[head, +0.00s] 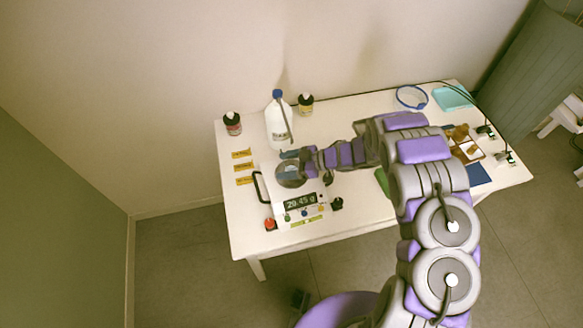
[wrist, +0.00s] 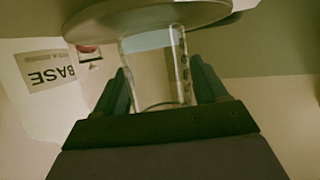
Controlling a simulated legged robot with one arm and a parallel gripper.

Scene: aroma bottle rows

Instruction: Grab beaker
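A clear glass beaker (wrist: 157,68) with dark markings on its side shows in the wrist view, between the two fingers of my gripper (wrist: 160,82). One end of the beaker meets the round grey scale plate (wrist: 150,18). The fingers are very close to both sides of the glass; whether they press on it I cannot tell. In the head view my gripper (head: 302,160) is at the scale plate (head: 290,175), and the beaker is hard to make out there. The scale display (head: 299,201) seems to read 20.45 g.
A white bottle with a blue cap (head: 278,122) stands just behind the scale. Two dark jars (head: 232,123) (head: 306,104) stand at the back. Yellow labels (head: 243,167) lie left. A blue ring (head: 411,97) and teal tray (head: 453,98) are at the far right.

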